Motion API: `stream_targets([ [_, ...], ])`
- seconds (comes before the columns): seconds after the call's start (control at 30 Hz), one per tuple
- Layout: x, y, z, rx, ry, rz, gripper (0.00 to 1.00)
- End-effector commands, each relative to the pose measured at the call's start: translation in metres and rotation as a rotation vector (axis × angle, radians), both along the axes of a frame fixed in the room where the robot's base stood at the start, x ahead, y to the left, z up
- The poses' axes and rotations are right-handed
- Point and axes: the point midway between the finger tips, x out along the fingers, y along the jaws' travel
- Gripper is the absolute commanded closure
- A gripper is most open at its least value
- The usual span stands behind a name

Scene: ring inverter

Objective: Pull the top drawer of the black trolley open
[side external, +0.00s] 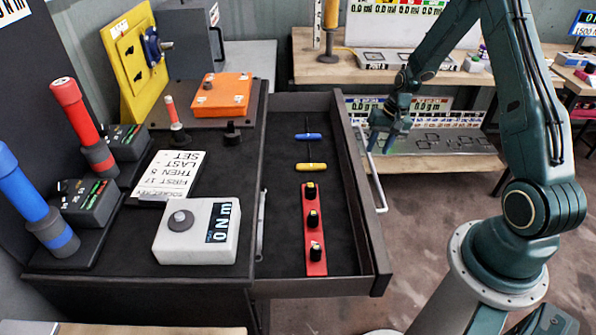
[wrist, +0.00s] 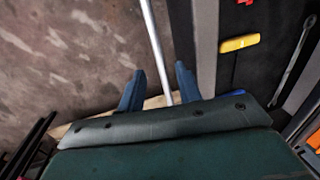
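The black trolley (side external: 150,285) stands at the left in the side external view. Its top drawer (side external: 347,200) is pulled well out to the right, and its inside shows. A pale bar handle (side external: 374,180) runs along the drawer's front; the wrist view shows the handle (wrist: 153,40) too. My gripper (side external: 383,147) is at the handle's far end. In the wrist view my gripper's blue fingers (wrist: 158,70) are apart, with the bar running between their lines and a gap on both sides. I cannot tell whether the fingers touch the bar.
In the drawer lie a blue-handled tool (side external: 308,136), a yellow-handled tool (side external: 311,167) and a red strip with black knobs (side external: 315,240). A white box (side external: 197,232) and an orange box (side external: 222,95) sit on the trolley top. A wooden bench (side external: 440,70) stands behind my arm.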

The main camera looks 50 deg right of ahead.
Motion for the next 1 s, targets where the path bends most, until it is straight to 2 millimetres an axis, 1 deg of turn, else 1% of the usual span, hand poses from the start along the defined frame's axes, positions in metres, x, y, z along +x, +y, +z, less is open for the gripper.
stream_targets([
  [0.03, -0.001, -0.002, 0.008, -0.002, -0.002, -0.002, 0.66],
  [0.3, -0.007, -0.007, 0.049, -0.002, -0.002, -0.001, 0.66],
  [0.53, -0.011, -0.012, 0.077, -0.002, -0.002, -0.002, 0.66],
  [0.73, -0.013, -0.013, 0.089, -0.001, -0.001, -0.001, 0.66],
  [1.0, -0.013, -0.013, 0.091, 0.000, 0.000, 0.000, 0.66],
])
